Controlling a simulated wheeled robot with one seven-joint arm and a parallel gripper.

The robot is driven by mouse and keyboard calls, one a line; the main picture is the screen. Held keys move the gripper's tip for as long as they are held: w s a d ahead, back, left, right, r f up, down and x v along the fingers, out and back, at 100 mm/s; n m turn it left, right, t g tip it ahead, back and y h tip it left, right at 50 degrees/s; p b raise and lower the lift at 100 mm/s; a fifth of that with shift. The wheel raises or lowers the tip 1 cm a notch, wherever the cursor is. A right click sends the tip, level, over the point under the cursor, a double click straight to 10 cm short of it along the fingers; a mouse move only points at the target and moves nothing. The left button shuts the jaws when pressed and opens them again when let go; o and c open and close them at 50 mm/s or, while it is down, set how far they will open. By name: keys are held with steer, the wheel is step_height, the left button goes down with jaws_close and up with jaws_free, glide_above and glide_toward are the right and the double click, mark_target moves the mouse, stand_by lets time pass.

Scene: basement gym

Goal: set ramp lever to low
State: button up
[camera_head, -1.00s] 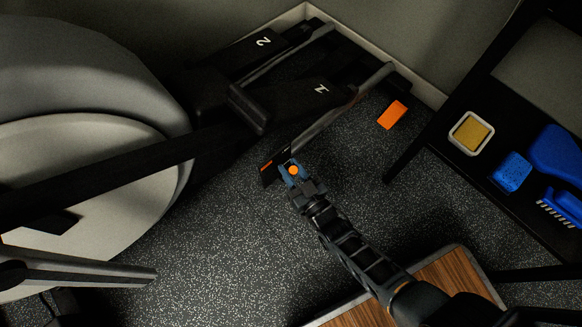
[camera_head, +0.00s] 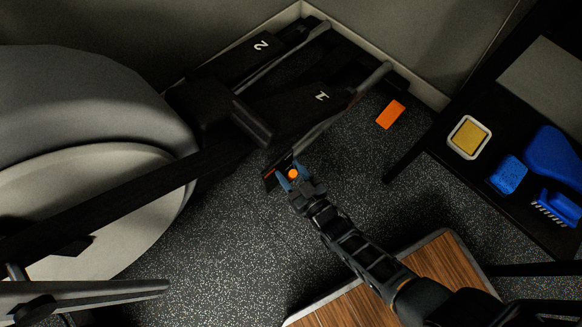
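A round orange knob (camera_head: 292,173), which looks like the ramp lever's end, shows near the front end of the exercise machine's rail. My gripper (camera_head: 293,176) reaches it from the lower right. Its blue fingertips lie on either side of the knob. I cannot tell whether they press on it or stand apart from it. The lever's shaft and any low or high marks are hidden or too small to see. A dark end piece with an orange strip (camera_head: 268,174) is just left of the fingertips.
The elliptical machine's pedals, marked 1 (camera_head: 322,97) and 2 (camera_head: 260,45), and its grey flywheel cover (camera_head: 80,215) fill the left. An orange block (camera_head: 390,114) lies on the floor. A black bench (camera_head: 440,165) holds a sponge dish and blue items. A wooden board (camera_head: 450,270) is below.

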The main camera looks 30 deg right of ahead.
steer(key=shift+s, duration=0.1)
steer(key=s+d+r+p, duration=0.1)
steer(key=s+p, duration=0.1)
steer(key=s, duration=0.5)
steer(key=shift+s, duration=0.25)
stand_by(0.4)
steer(key=s+d+r+h, duration=0.1)
steer(key=s+d+r, duration=0.1)
steer(key=s+r, duration=0.55)
steer(key=s+d+r+m+g, duration=0.1)
steer(key=s+r, duration=0.4)
steer(key=r, duration=0.6)
steer(key=s+d+r+h, duration=0.1)
steer(key=s+d+r, duration=0.1)
steer(key=s+r, duration=0.55)
step_height(320, 180, up, 42)
steer(key=d+p, duration=0.1)
steer(key=p, duration=2.8)
steer(key=shift+s+d+p, duration=0.15)
steer(key=shift+p, duration=0.15)
